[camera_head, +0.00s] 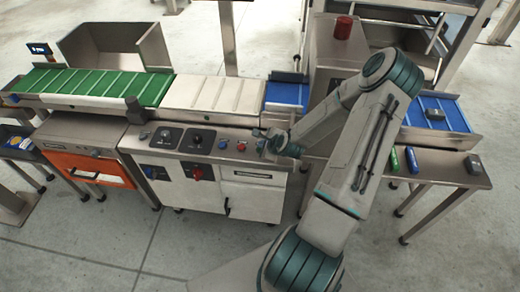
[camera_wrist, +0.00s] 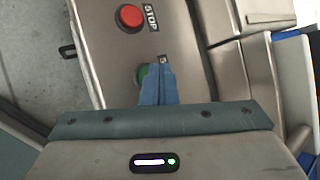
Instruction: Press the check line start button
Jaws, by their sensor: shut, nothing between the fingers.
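The check line control panel is the sloped metal top of the cabinet (camera_head: 215,150). In the wrist view a red button (camera_wrist: 131,16) with a STOP label sits on it. Beside it a green button (camera_wrist: 141,74) is partly hidden by my fingers; its label is mostly covered. My gripper (camera_wrist: 160,68) is shut and empty, with its tips right over or at the green button. I cannot tell whether they touch it. In the head view my gripper (camera_head: 265,138) is at the right end of the panel, just right of a small red button (camera_head: 241,147).
Left on the panel are a blue button (camera_head: 222,144) and dark dials (camera_head: 196,139). Behind it run a green belt (camera_head: 95,84) and a metal conveyor section (camera_head: 215,94). A metal housing (camera_head: 335,50) with a red beacon (camera_head: 343,27) stands behind my arm. A side table (camera_head: 450,170) is right.

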